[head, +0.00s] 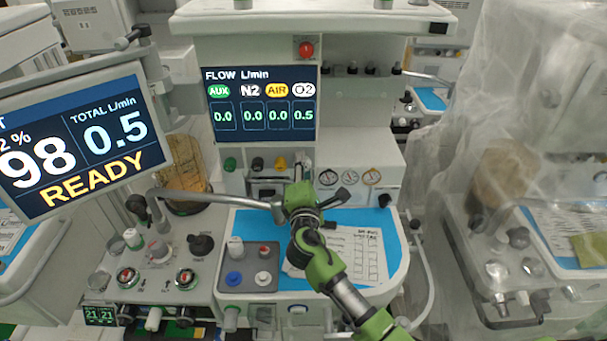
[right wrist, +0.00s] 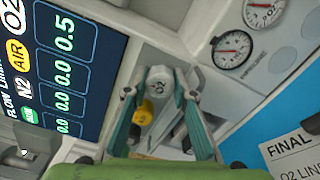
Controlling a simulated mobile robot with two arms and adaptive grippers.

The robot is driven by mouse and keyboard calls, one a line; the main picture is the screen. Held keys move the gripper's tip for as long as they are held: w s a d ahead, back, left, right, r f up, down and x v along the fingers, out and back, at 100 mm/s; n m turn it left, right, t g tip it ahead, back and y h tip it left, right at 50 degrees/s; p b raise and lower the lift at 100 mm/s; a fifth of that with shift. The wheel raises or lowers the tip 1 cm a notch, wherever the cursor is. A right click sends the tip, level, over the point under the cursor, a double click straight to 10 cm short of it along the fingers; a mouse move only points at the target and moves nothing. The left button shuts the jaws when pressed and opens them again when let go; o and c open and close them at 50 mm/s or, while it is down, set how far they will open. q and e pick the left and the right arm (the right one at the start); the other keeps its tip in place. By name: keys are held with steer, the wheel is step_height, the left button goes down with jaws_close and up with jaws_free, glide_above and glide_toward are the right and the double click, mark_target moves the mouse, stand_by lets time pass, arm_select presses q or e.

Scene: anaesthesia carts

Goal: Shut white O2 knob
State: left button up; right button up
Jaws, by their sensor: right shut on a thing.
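The white O2 knob (right wrist: 159,86) sits between the two fingers of my right gripper (right wrist: 160,97) in the right wrist view, its O2 label facing the camera. The fingers are shut on its sides. In the head view my right gripper (head: 302,180) is at the right end of the knob row, and largely hides the white knob. The flow display (head: 262,104) reads 0.5 under O2 and 0.0 under AUX, N2 and AIR. My left gripper is not in view.
The yellow knob (head: 280,162), black knob (head: 257,163) and green knob (head: 230,164) stand left of my gripper. Round gauges (head: 350,176) are on its right. The tilted monitor (head: 84,140) reads 98, total 0.5 and READY. A blue work surface (head: 345,222) lies below.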

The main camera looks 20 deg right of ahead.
steer(key=shift+m+b, duration=0.85)
steer(key=shift+m, duration=0.35)
steer(key=shift+r, duration=0.1)
steer(key=o, duration=1.1)
steer(key=shift+s+f, duration=0.15)
steer(key=shift+f, duration=0.1)
steer(key=v, duration=0.7)
steer(key=shift+s+a+r, duration=0.2)
steer(key=shift+s+r, duration=0.15)
